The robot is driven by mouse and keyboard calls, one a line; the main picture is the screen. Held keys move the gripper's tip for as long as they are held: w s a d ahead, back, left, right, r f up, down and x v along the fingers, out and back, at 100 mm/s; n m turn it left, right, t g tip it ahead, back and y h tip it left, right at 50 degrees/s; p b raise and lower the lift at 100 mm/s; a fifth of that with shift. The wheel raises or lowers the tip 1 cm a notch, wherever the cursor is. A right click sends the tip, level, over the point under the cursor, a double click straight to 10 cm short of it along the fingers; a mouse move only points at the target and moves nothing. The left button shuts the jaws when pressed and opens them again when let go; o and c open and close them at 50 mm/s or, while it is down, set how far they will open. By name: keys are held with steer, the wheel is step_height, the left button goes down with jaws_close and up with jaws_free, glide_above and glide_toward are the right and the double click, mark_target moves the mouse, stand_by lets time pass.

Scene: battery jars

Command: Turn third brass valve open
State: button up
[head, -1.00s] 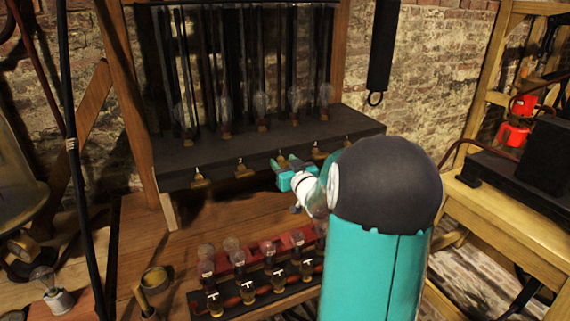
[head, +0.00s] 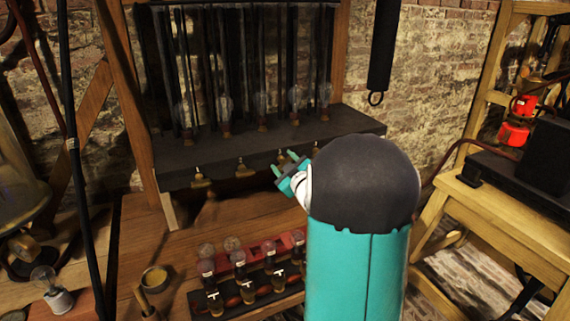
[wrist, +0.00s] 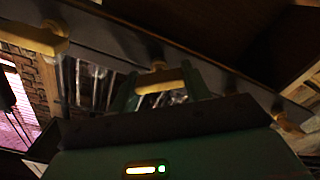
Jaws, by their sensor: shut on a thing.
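Several small brass valves stick out along the front edge of a dark shelf in the head view. The first valve (head: 200,179) and second valve (head: 244,168) are at the left. My teal gripper (head: 285,164) is at the third position from the left, tilted at the shelf edge. In the wrist view the third brass valve (wrist: 160,79) has its yellow handle between my two green fingers, and my gripper (wrist: 160,85) is shut on it. Neighbouring valves show at the upper left (wrist: 35,38) and right (wrist: 287,125). My arm hides the valves further right in the head view.
Glass bulbs and dark rods stand on and above the shelf (head: 170,172). Below, a rack of bulbs (head: 250,262) sits on the wooden bench, with a small brass cup (head: 155,278) to its left. A wooden table (head: 505,225) stands at the right.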

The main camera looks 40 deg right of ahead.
steer(key=n, duration=0.5)
steer(key=shift+a+n, duration=0.15)
steer(key=shift+n, duration=0.25)
steer(key=n, duration=0.5)
steer(key=shift+f, duration=0.15)
steer(key=o, duration=1)
steer(key=shift+c, duration=0.2)
steer(key=shift+s, duration=0.1)
steer(key=v, duration=1.3)
steer(key=shift+s+a, duration=0.15)
steer(key=shift+s, duration=0.15)
steer(key=shift+w, duration=0.1)
